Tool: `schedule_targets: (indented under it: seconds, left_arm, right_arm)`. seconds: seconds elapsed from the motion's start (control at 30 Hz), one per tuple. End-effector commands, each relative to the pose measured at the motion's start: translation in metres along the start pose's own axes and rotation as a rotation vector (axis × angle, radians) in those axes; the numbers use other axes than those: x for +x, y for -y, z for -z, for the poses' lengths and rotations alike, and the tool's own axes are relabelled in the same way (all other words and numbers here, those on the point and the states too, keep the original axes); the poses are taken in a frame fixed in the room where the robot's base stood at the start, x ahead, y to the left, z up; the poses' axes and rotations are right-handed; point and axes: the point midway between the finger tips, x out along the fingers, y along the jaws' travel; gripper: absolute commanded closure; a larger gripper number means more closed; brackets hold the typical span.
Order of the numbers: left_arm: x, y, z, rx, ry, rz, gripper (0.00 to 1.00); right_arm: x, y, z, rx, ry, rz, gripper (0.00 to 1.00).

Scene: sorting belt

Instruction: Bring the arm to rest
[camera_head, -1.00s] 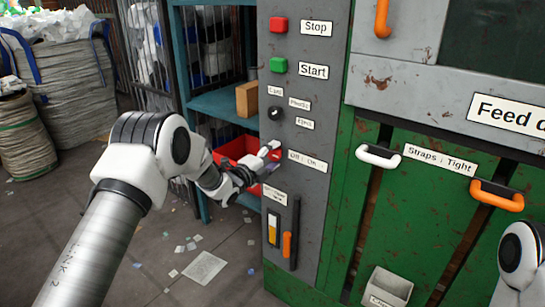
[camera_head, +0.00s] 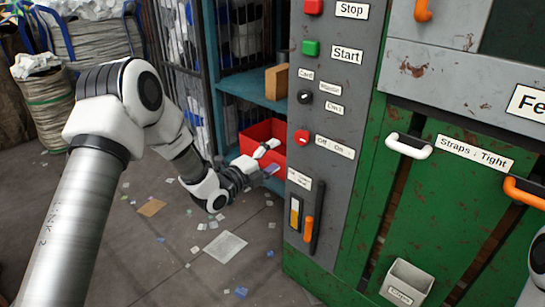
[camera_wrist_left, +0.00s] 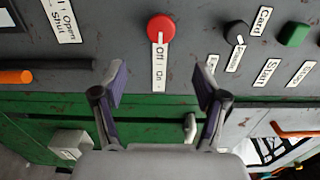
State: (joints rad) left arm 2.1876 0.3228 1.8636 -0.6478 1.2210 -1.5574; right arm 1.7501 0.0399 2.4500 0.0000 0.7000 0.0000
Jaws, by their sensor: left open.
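My left arm comes in from the left in the head view. Its gripper (camera_head: 269,160) is open and empty, a little left of the grey control panel (camera_head: 330,100) and in front of a red bin. The red Off/On knob (camera_head: 302,137) is just right of and above the fingers, apart from them. In the left wrist view the open fingers (camera_wrist_left: 160,90) face the panel with nothing between them, and the red knob (camera_wrist_left: 161,28) shows beyond them. Of my right arm only a white link shows at the right edge; its gripper is out of view.
The green machine with a white handle (camera_head: 408,146) and orange handles fills the right. Scraps litter the floor at lower left, otherwise open.

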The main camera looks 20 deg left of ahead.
Motion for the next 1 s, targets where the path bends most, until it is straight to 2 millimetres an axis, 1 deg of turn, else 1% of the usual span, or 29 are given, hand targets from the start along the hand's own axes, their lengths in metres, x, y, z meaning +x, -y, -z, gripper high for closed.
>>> schedule_targets:
  seconds: [0.4, 0.47, 0.5, 0.57, 0.63, 0.67, 0.7, 0.77, 0.8, 0.87, 0.9, 0.97, 1.0]
  left_arm:
    - [-0.001, -0.001, 0.0, 0.0, -0.001, -0.001, 0.28]
    - [-0.001, -0.007, 0.001, -0.003, -0.001, -0.01, 0.28]
    - [-0.002, -0.017, 0.004, -0.006, -0.005, -0.025, 0.28]
    - [-0.004, -0.041, 0.013, -0.011, -0.021, -0.066, 0.28]
    - [-0.015, -0.082, 0.035, -0.033, -0.045, -0.147, 0.28]
    - [-0.023, -0.103, 0.045, -0.049, -0.051, -0.192, 0.28]
    - [-0.037, -0.132, 0.059, -0.076, -0.051, -0.265, 0.28]
    - [-0.064, -0.177, 0.08, -0.157, -0.031, -0.394, 0.28]
    - [-0.085, -0.204, 0.092, -0.228, -0.007, -0.483, 0.28]
    - [-0.121, -0.242, 0.11, -0.356, 0.054, -0.624, 0.28]
    - [-0.148, -0.264, 0.122, -0.448, 0.108, -0.718, 0.28]
    - [-0.191, -0.291, 0.138, -0.595, 0.217, -0.853, 0.28]
    - [-0.221, -0.306, 0.147, -0.691, 0.305, -0.936, 0.28]
  right_arm:
    - [0.0, 0.0, 0.0, 0.0, 0.0, 0.0, 0.6]
    - [0.0, 0.0, 0.0, 0.0, 0.0, 0.0, 0.6]
    - [0.0, 0.0, 0.0, 0.0, 0.0, 0.0, 0.6]
    - [0.0, 0.0, 0.0, 0.0, 0.0, 0.0, 0.6]
    - [0.0, 0.0, 0.0, 0.0, 0.0, 0.0, 0.6]
    - [0.0, 0.0, 0.0, 0.0, 0.0, 0.0, 0.6]
    - [0.0, 0.0, 0.0, 0.0, 0.0, 0.0, 0.6]
    - [0.0, 0.0, 0.0, 0.0, 0.0, 0.0, 0.6]
    - [0.0, 0.0, 0.0, 0.0, 0.0, 0.0, 0.6]
    - [0.0, 0.0, 0.0, 0.0, 0.0, 0.0, 0.6]
    - [0.0, 0.0, 0.0, 0.0, 0.0, 0.0, 0.6]
    - [0.0, 0.0, 0.0, 0.0, 0.0, 0.0, 0.6]
    - [0.0, 0.0, 0.0, 0.0, 0.0, 0.0, 0.6]
